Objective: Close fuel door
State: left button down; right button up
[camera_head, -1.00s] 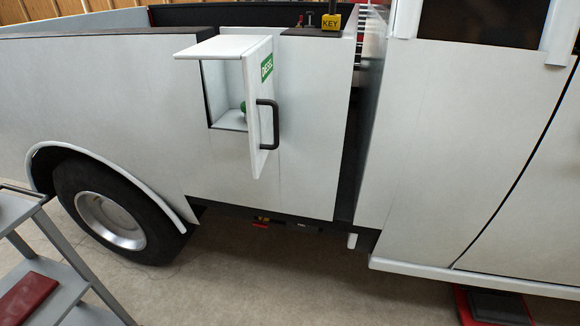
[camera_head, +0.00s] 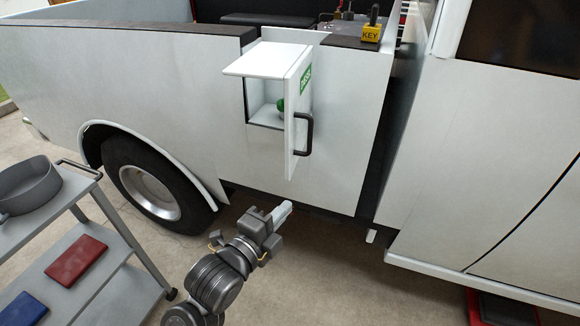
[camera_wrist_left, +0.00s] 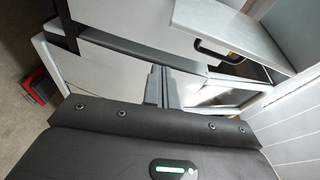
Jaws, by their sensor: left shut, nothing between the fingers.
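The white fuel door (camera_head: 295,105) stands open on the side of the white truck, swung out from its recess. It has a green DIESEL label (camera_head: 305,79) and a black bar handle (camera_head: 306,134). The recess (camera_head: 265,101) behind it shows a green cap (camera_head: 281,105). My left gripper (camera_head: 283,211) is shut and empty, below the door and apart from it. In the left wrist view its fingers (camera_wrist_left: 161,88) point toward the truck side, and a black handle (camera_wrist_left: 219,51) on a white panel shows at upper right. My right gripper is not in view.
A grey cart (camera_head: 71,235) stands at the left with a round grey pan (camera_head: 28,186), a red item (camera_head: 76,259) and a blue item (camera_head: 24,309). A rear wheel (camera_head: 150,188) is left of the door. A yellow KEY block (camera_head: 371,33) sits on the bed edge. Floor below is open.

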aim_at(290, 174)
pick_arm(q)
notch_tip(290, 174, up, 4)
jog(key=s+m, duration=0.1)
jog(key=s, duration=0.1)
jog(key=r+p+x, duration=0.1)
jog(key=p+x, duration=0.2)
jog(key=x, duration=0.8)
jog(key=shift+h, duration=0.4)
jog(key=a+p, duration=0.2)
jog(key=a, duration=0.2)
jog(key=shift+w+a+f, duration=0.15)
